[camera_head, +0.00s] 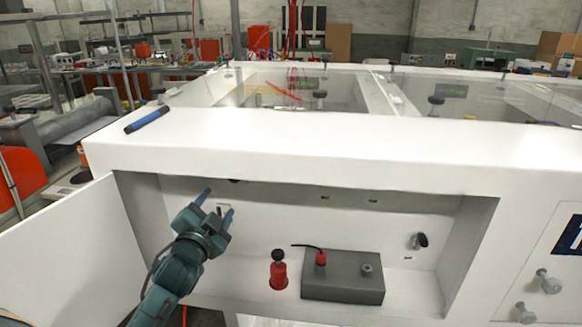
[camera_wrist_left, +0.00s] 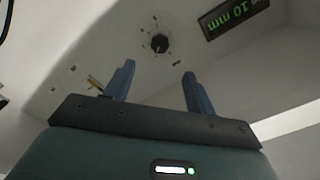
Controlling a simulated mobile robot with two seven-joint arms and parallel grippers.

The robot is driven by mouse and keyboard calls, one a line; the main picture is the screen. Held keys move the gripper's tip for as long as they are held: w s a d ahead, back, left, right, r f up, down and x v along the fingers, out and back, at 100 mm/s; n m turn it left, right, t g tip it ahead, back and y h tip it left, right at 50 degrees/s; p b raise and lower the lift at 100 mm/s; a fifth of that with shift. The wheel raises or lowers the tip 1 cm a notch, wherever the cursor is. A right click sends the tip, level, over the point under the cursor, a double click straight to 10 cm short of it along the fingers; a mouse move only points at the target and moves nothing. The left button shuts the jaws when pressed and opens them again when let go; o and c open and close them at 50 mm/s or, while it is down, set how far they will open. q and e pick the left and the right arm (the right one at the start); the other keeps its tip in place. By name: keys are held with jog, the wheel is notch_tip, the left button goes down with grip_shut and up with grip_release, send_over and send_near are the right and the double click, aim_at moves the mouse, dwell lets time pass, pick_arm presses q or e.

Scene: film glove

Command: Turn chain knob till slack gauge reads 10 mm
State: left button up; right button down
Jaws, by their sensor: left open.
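In the left wrist view a black knob (camera_wrist_left: 160,43) sits on a pale panel with small dial marks around it. My left gripper (camera_head: 216,205) is inside the open bay of the white machine. In the left wrist view the blue fingers of this gripper (camera_wrist_left: 159,87) are apart and empty, with the knob beyond them, not between them. The head view does not show the gauge clearly. My right gripper is not in view.
A white door (camera_head: 75,255) stands open at the left. In the bay are a grey box (camera_head: 342,288), a red fitting (camera_head: 278,272) and a black knob-like part (camera_head: 420,241). A blue marker (camera_head: 147,119) lies on the machine's white top (camera_head: 330,143).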

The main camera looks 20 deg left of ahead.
pick_arm(q)
jog(key=s+d+f+n+g+h+p, duration=0.2)
jog(key=s+d+f+g+h, duration=0.4)
jog(key=s+d+f, duration=1.4)
jog(key=s+d+n+h, duration=0.1)
jog(key=s+d, duration=0.1)
jog(key=d, duration=0.1)
jog(key=shift+s+f+n+g+h+p, duration=0.15)
jog(key=shift+f+n+g+h+p, duration=0.25)
